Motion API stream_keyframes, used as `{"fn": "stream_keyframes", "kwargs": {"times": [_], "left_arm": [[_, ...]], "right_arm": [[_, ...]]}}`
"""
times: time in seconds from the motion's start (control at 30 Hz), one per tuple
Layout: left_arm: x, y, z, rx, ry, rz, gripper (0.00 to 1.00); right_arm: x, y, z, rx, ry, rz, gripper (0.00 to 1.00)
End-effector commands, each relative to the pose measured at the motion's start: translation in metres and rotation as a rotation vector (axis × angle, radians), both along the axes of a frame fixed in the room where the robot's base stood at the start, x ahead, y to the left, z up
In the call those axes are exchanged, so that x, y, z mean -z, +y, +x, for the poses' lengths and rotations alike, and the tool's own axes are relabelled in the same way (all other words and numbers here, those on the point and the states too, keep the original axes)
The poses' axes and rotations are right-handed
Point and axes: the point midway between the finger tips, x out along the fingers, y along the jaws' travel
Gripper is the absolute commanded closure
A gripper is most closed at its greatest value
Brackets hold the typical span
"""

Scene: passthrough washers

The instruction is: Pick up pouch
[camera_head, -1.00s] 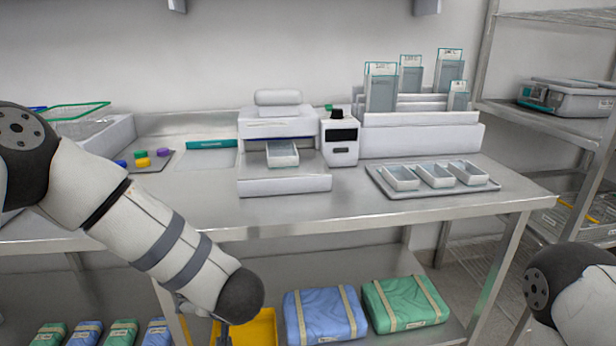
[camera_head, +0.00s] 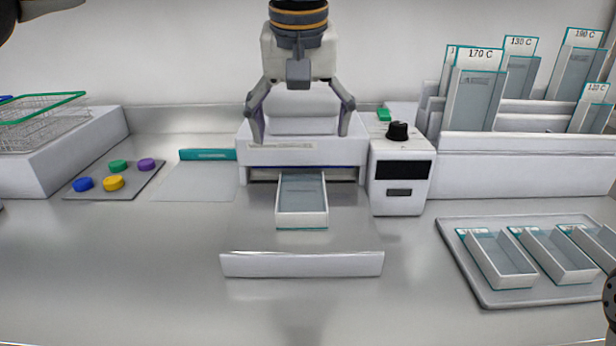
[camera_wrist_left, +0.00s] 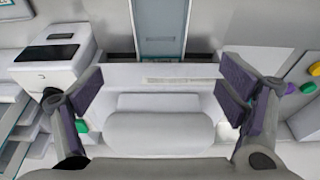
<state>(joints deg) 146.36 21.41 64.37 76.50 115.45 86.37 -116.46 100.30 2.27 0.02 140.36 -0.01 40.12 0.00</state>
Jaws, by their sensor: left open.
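A clear, pale pouch (camera_head: 302,190) with a teal edge, looking like a shallow tray, lies in the slot of the white sealing machine (camera_head: 300,265). Its front end sticks out towards me. It also shows at the top of the left wrist view (camera_wrist_left: 160,28). My left gripper (camera_head: 300,132) points down over the machine, behind the pouch, with its fingers wide open and empty. In the left wrist view the spread fingers (camera_wrist_left: 160,95) stand on either side of the machine's white rounded handle (camera_wrist_left: 158,132). I cannot tell whether they touch it.
A white control box (camera_head: 398,180) with a black knob stands right of the machine. A tray (camera_head: 480,288) of several similar pouches lies at right, below a rack (camera_head: 520,150) of labelled pouches. Coloured caps (camera_head: 113,183) lie at left. The front counter (camera_head: 130,270) is clear.

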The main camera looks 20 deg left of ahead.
Motion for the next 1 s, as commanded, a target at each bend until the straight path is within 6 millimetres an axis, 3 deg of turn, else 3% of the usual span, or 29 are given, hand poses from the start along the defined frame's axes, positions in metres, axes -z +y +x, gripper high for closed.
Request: {"fn": "stream_keyframes", "kwargs": {"times": [0.13, 0.53, 0.83, 1.0], "left_arm": [[0.038, 0.003, 0.009, 0.0, 0.01, 0.003, 0.12], [0.1, 0.008, 0.026, -0.002, 0.005, 0.005, 0.12], [0.109, 0.008, 0.029, -0.002, 0.002, 0.003, 0.12], [0.109, 0.008, 0.029, -0.002, 0.002, 0.003, 0.49]], "right_arm": [[0.003, 0.0, -0.004, 0.001, 0.013, -0.001, 0.16], [0.003, 0.0, -0.003, 0.001, 0.012, -0.001, 0.16], [0.003, 0.0, -0.004, 0.001, 0.012, -0.001, 0.16], [0.003, 0.0, -0.004, 0.001, 0.012, -0.001, 0.16]]}}
